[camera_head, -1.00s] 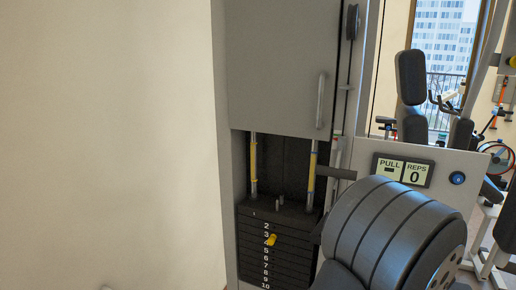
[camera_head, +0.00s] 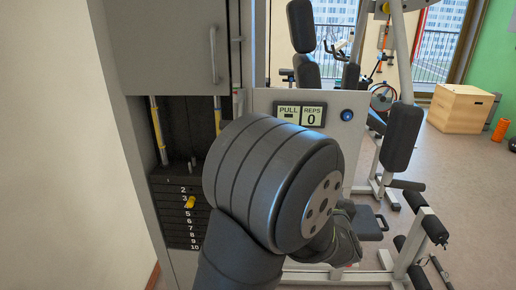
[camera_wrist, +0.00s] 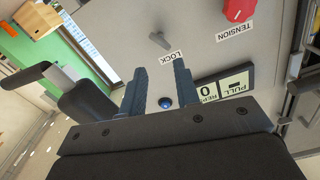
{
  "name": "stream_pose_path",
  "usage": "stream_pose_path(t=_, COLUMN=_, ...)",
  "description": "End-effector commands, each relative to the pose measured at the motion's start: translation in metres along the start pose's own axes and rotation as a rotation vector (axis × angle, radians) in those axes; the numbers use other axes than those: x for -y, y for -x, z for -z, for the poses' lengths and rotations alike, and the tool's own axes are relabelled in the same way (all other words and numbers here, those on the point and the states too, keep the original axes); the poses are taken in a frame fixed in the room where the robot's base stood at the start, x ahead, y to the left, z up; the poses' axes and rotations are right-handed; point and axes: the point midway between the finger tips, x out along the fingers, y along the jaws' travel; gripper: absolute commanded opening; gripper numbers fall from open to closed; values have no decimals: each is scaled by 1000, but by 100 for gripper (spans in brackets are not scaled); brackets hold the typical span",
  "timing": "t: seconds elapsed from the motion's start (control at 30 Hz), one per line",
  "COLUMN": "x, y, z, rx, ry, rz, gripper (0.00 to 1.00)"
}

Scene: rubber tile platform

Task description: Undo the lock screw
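In the wrist view my gripper (camera_wrist: 158,80) is open, its two dark fingers apart with nothing between them, pointing toward a grey machine panel. A LOCK label (camera_wrist: 172,57) shows upside down on the panel between the fingers. A small grey piece (camera_wrist: 165,47) sits beside the label; it looks like the lock screw, but it is too small to be sure. In the head view my large dark wrist covers the panel below the display, so the lock screw is hidden there.
A blue button (camera_head: 347,115) sits right of the PULL/REPS display (camera_head: 301,114). A red TENSION knob (camera_wrist: 238,10) is on the panel. The weight stack (camera_head: 180,225) with a yellow pin (camera_head: 190,202) stands left. A padded bench frame (camera_head: 400,240) is at right.

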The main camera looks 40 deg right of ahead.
Motion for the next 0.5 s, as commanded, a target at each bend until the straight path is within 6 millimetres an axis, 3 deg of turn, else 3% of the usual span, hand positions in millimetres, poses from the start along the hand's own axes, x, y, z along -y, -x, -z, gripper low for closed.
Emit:
stream_pose_path(t=0.17, x=-1, y=12, z=0, rx=0, ry=118, rz=-3, gripper=29)
stream_pose_path(t=0.5, x=-1, y=56, z=1, rx=1, ry=618, rz=-2, gripper=29)
